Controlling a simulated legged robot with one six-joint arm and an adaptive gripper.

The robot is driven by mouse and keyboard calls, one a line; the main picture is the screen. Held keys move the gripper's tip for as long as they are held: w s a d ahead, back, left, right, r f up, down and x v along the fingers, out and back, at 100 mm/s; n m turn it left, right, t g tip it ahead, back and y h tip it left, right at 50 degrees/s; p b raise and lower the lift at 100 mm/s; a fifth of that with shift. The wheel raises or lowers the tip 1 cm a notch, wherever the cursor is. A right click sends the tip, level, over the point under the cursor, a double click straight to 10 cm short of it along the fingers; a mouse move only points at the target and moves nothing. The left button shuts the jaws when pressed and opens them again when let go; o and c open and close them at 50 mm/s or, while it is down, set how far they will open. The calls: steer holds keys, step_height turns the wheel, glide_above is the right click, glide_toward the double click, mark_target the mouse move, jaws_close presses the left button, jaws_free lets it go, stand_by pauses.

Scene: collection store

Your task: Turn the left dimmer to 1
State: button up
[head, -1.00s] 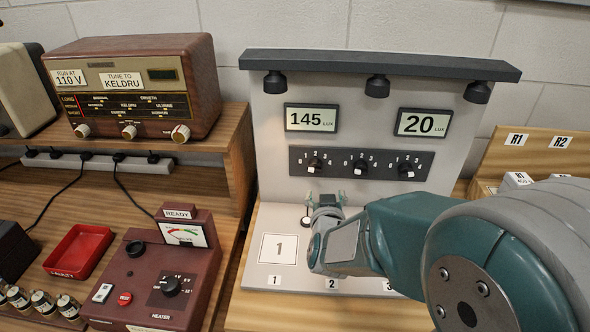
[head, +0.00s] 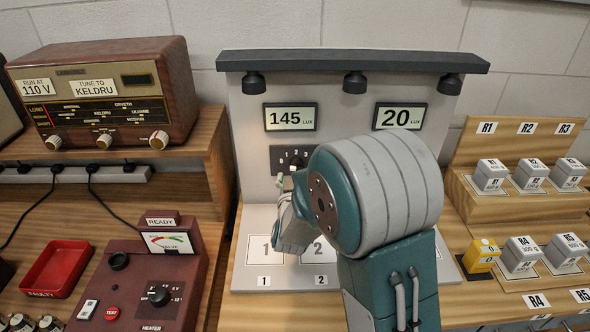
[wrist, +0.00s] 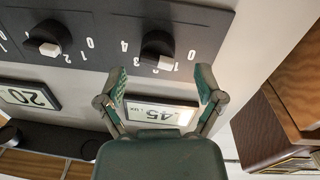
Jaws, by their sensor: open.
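The left dimmer (head: 297,162) is a dark knob with a white marker on the black dimmer panel (head: 277,155), just left of my arm in the head view. In the wrist view, which is upside down, the same dimmer (wrist: 157,46) lies just beyond my gripper (wrist: 162,85). My gripper is open, with one finger to each side of the knob's line and nothing between the tips. I cannot tell exactly which number its marker points to. The middle dimmer (wrist: 48,38) shows at left in the wrist view. My arm hides the other dimmers in the head view.
Above the panel the left display (head: 290,117) reads 145 lux and the right display (head: 399,116) reads 20. A red heater box (head: 150,285) and a radio (head: 105,95) stand at left. Labelled blocks (head: 490,175) sit on stepped wooden shelves at right.

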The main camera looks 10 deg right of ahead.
mark_target(296, 170)
steer(key=shift+x, duration=1.15)
steer(key=shift+w+d, duration=0.2)
steer(key=shift+w, duration=0.15)
steer(key=c, duration=1.1)
steer(key=shift+c, duration=0.2)
steer(key=shift+m, duration=0.3)
steer(key=m, duration=0.3)
steer(key=shift+r+m, duration=0.1)
steer(key=shift+m, duration=1.7)
